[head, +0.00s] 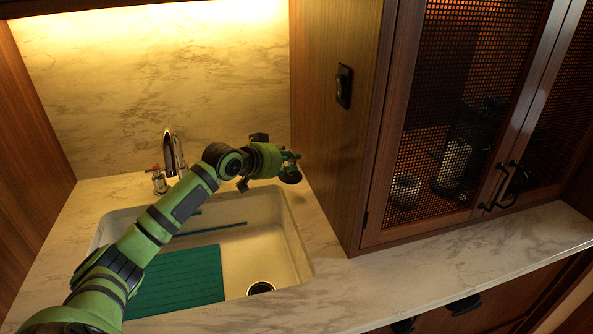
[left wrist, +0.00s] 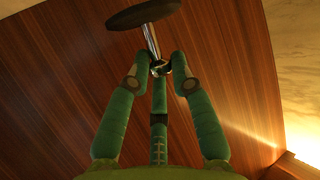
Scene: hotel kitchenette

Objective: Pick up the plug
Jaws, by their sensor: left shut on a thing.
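The plug is a dark round disc with a shiny metal stem. In the left wrist view the plug (left wrist: 143,15) is at the top, beyond the fingertips. My left gripper (left wrist: 160,68) is shut on the stem's knob end, with its green fingers around it. In the head view my left gripper (head: 287,158) is above the sink's back right corner, near the wooden cabinet side, and the dark plug (head: 291,177) hangs at its tip. The plug is clear of the counter as far as I can tell. My right gripper is not in view.
A white sink (head: 285,262) has an open dark drain (head: 261,288) and a green ridged board (head: 185,280). A mesh-door cabinet (head: 460,120) stands on the counter (head: 480,240), whose front strip is clear.

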